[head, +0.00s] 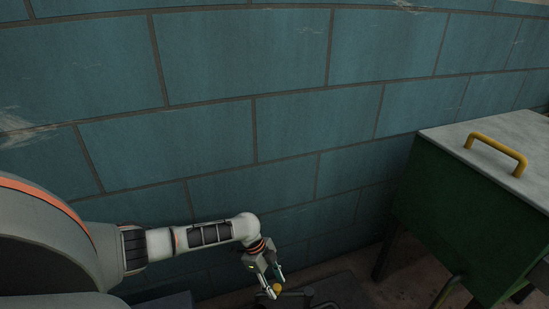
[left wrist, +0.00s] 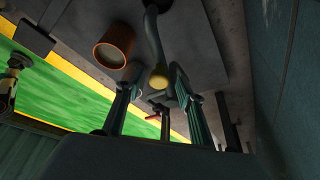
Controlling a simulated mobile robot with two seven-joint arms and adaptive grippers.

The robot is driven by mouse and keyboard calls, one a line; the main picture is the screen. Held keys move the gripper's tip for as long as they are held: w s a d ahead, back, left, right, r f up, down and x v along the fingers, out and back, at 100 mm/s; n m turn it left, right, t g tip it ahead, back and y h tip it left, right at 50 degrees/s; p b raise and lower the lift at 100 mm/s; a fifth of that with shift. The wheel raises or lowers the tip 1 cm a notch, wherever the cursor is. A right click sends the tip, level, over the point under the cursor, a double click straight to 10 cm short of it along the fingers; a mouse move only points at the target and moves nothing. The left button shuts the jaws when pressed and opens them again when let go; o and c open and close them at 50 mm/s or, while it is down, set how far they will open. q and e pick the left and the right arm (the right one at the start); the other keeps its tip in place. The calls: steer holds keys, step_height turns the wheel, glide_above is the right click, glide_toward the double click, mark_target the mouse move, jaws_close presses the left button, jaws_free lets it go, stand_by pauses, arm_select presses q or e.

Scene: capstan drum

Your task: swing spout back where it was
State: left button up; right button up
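The spout looks to be the grey curved pipe (left wrist: 153,36) in the left wrist view, ending in a yellow tip (left wrist: 158,79). The yellow tip also shows in the head view (head: 277,288), low in the middle. My left gripper (head: 272,283) is at the tip. In the left wrist view its two fingers (left wrist: 155,72) are apart, one on each side of the yellow tip, with a visible gap to each finger; whether either touches cannot be told. The spout's base is cut off at the top edge. My right gripper is in neither view.
An orange-brown cup (left wrist: 114,46) is near the spout. A small red part (left wrist: 153,118) shows beyond the fingers. A green box (head: 450,215) with a grey lid and yellow handle (head: 497,150) stands at right. A blue block wall (head: 200,130) runs close behind.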

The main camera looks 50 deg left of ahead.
arm_select(q)
steer(key=v, duration=1.1)
steer(key=shift+a+r, duration=0.3)
